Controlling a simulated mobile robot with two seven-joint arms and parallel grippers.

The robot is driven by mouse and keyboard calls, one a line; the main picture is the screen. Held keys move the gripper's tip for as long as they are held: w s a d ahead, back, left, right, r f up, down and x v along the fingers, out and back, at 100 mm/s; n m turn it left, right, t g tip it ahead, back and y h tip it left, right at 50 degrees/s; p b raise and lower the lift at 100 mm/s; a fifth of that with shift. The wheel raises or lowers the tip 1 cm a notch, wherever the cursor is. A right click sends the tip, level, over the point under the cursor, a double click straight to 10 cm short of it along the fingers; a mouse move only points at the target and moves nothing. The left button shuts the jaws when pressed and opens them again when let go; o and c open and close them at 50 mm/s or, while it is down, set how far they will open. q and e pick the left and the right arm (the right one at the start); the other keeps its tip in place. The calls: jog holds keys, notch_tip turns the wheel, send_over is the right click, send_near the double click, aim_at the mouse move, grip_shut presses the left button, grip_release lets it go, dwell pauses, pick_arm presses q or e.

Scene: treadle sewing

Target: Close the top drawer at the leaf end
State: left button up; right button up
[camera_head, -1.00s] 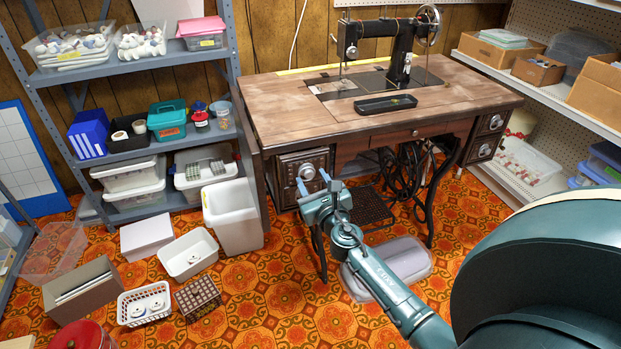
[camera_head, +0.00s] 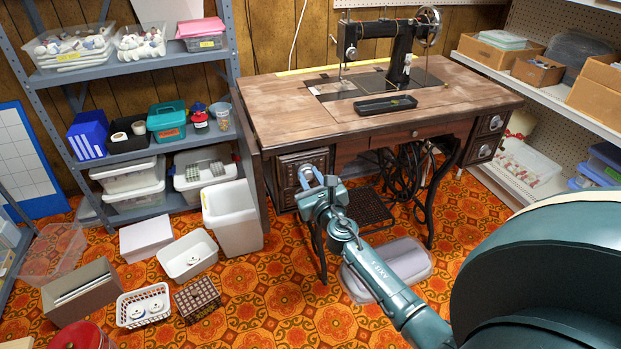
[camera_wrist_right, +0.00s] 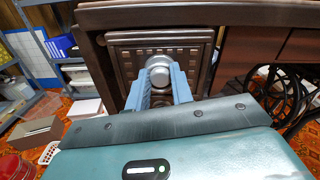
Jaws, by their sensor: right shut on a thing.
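The wooden treadle sewing table (camera_head: 270,110) stands with its leaf (camera_head: 254,165) hanging down at its left end. The top drawer (camera_head: 289,168) at this end has a dark carved front and a round metal knob; its front also shows in the right wrist view (camera_wrist_right: 130,55). My right gripper (camera_head: 318,182) is at this drawer, its blue fingers (camera_wrist_right: 160,85) shut on the knob (camera_wrist_right: 158,68). How far the drawer stands out is hard to tell. My left gripper is not in view.
A sewing machine (camera_head: 405,45) and a black tray (camera_head: 385,105) are on the tabletop. A white bin (camera_head: 232,215) stands left of the leaf. A lidded grey box (camera_head: 405,262) lies on the floor beneath my right arm. Baskets and boxes crowd the floor at left.

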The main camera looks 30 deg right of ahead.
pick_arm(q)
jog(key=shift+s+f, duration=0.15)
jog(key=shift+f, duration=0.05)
pick_arm(e)
grip_shut()
jog(key=shift+w+d, duration=0.1)
jog(key=shift+w, duration=0.35)
jog(key=b+x, duration=0.1)
jog(key=x, duration=0.1)
jog(key=shift+w+f, duration=0.1)
jog(key=shift+w, duration=0.3)
jog(key=shift+w+d, duration=0.15)
jog(key=shift+w, duration=0.2)
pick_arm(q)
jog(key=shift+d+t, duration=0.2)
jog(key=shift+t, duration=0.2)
pick_arm(e)
jog(key=shift+w+d+r, duration=0.1)
jog(key=shift+r, duration=0.1)
jog(key=o, duration=0.9)
grip_release()
jog(key=shift+w+f, duration=0.1)
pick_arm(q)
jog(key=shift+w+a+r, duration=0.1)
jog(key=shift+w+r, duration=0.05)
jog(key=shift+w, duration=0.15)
